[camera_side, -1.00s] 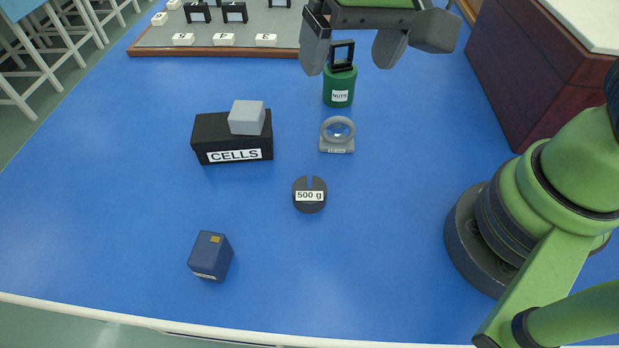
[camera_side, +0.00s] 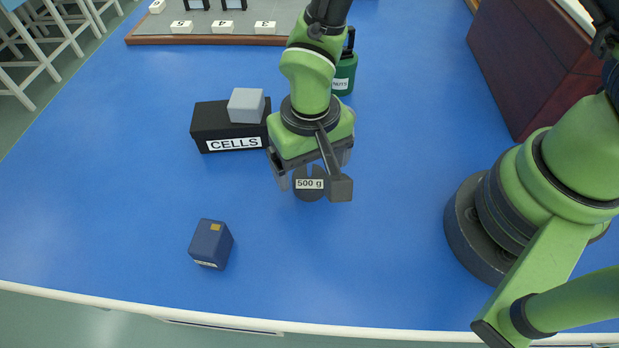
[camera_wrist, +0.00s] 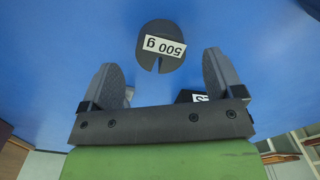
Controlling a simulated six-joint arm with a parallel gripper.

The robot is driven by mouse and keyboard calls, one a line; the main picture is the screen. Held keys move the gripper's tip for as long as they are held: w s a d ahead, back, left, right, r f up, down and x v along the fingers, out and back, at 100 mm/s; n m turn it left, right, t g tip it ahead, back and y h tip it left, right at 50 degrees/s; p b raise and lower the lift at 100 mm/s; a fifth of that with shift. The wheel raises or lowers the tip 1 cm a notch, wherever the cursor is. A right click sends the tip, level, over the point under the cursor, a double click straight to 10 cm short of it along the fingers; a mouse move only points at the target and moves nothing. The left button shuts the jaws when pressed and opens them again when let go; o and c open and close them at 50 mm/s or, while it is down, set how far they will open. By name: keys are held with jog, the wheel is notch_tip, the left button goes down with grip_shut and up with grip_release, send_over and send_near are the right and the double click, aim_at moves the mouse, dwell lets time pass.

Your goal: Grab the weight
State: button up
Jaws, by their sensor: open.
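The weight (camera_side: 309,190) is a dark grey slotted disc with a white "500 g" label, on the blue table. In the wrist view the weight (camera_wrist: 160,50) lies beyond the fingertips, roughly centred between them, with its slot toward my gripper. My gripper (camera_side: 310,178) is open and empty, its fingers on either side of the weight in the side view. In the wrist view my gripper (camera_wrist: 160,75) shows both fingers apart with a clear gap. I see no contact with the weight.
A black "CELLS" box (camera_side: 205,128) with a light grey block (camera_side: 246,105) on it stands close left of my gripper. A blue box (camera_side: 211,244) sits at front left. A green "NUTS" canister (camera_side: 344,75) stands behind my arm. A dark wooden box (camera_side: 530,70) is at right.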

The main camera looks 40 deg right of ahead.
aim_at(309, 177)
notch_tip(309, 177, down, 3)
jog(key=shift+f, duration=0.15)
jog(key=shift+c, duration=0.3)
jog(key=c, duration=1.3)
